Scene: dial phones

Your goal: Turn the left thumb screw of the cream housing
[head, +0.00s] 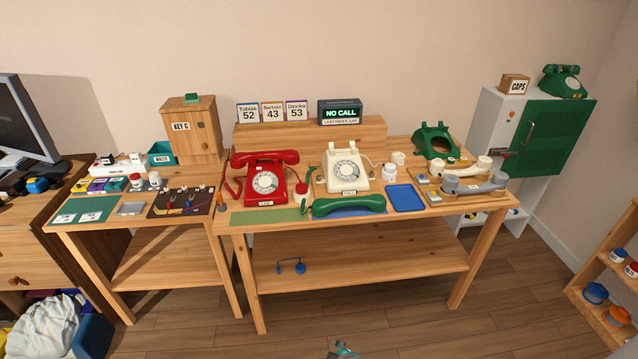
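The cream housing (341,165) is a cream dial phone with a round dial. It stands upright on the middle table, right of the red phone, with no handset on its cradle. Small details show at its sides, but its left thumb screw is too small to make out. My gripper (343,350) shows only as a small grey-green tip at the bottom edge, far in front of and below the table. Whether it is open or shut cannot be seen.
The red phone (264,178) stands close on the left. A green handset (348,206) lies in front of the cream housing. A blue tray (405,198) and a green empty shell (436,140) are on the right. The floor (375,315) before the table is clear.

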